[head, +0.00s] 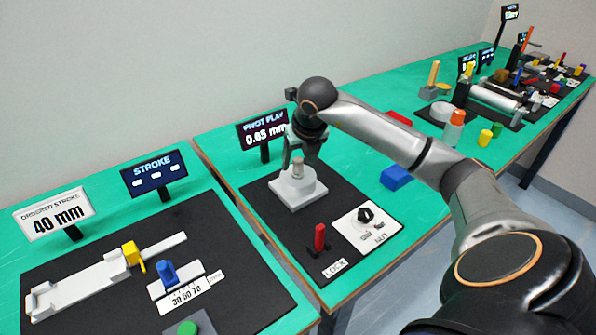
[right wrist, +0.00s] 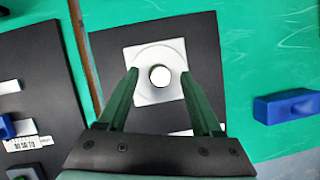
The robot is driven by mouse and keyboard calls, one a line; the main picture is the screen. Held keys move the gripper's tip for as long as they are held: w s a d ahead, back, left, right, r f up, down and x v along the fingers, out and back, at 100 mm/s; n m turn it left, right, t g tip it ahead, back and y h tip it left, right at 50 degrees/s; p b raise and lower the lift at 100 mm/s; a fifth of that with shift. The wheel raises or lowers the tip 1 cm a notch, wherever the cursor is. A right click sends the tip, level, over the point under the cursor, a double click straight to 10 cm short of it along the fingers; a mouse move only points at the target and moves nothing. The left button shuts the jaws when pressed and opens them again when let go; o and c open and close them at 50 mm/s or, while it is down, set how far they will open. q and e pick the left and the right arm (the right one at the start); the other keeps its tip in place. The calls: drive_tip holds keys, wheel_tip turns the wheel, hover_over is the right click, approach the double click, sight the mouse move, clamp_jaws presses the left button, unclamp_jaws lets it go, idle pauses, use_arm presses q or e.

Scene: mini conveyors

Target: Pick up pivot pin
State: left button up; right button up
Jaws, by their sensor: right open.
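The pivot pin (head: 298,167) is a pale upright cylinder standing in a white stepped base (head: 297,190) on the black mat of the middle station. In the right wrist view the pin (right wrist: 160,76) shows from above as a bright round top in the middle of the white base (right wrist: 145,57). My right gripper (head: 299,157) is open above the base, pointing down. In the right wrist view its two green-tinted fingers (right wrist: 160,76) lie on the left and right of the pin with gaps on both sides. Contact with the pin does not show. My left gripper is not in view.
A display (head: 263,133) reading "PIVOT PLAY 0.65 mm" stands behind. A red lock lever (head: 319,237) and a black knob (head: 365,215) are in front. A blue block (head: 396,177) lies to the right. The stroke station's black mat (head: 100,245) is at left.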

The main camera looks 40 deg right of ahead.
drive_tip(key=shift+w+f, duration=0.1)
drive_tip(key=shift+f, duration=0.25)
drive_tip(key=shift+c, duration=0.3)
clamp_jaws()
drive_tip(key=shift+r, duration=0.1)
